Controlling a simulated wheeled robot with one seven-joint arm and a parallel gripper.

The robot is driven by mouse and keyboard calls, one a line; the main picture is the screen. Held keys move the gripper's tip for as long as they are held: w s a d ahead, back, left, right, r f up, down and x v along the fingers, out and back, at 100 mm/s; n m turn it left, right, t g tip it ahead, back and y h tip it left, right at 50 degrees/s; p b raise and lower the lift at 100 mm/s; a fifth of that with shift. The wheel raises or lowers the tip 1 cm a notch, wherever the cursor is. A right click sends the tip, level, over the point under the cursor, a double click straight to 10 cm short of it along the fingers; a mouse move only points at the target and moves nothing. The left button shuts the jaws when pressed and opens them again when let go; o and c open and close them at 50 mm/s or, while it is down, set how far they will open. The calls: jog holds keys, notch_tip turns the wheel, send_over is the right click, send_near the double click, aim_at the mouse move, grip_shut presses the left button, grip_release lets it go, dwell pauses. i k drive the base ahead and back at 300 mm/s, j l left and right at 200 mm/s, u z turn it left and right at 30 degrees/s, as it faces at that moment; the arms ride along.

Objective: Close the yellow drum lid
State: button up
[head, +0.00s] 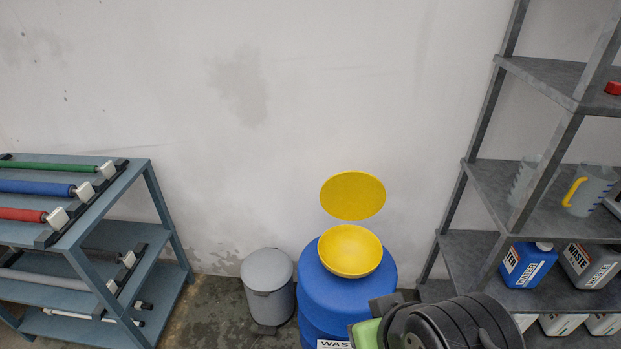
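The yellow drum lid (352,196) is a flat round disc. It stands raised, well tilted up, behind and above the yellow bowl-shaped funnel (350,251). The funnel sits on top of the blue drum (324,287), and its open mouth shows, so the lid is open. A white label (333,344) on the drum's front is cut off by the picture's lower edge. Part of my arm, black with some green, shows at the bottom to the right of the drum and hides its lower right side. I cannot make out my gripper's fingers.
A grey bin with a lid (268,287) stands close left of the drum. A blue-grey rack (160,235) with coloured rollers is at the left. A grey shelf unit (478,190) with jugs and canisters is at the right. Bare wall is behind the drum.

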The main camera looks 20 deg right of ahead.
aim_at(351, 195)
jog(key=i+j, duration=0.2)
jog(key=j, duration=0.15)
jog(key=i+j+z, duration=0.15)
jog(key=i+j, duration=0.25)
jog(key=j, duration=0.25)
jog(key=i+j+z, duration=0.15)
jog(key=j, duration=0.2)
jog(key=i+j, duration=0.1)
jog(key=i, duration=0.2)
jog(key=i+j+z, duration=0.1)
jog(key=i, duration=0.25)
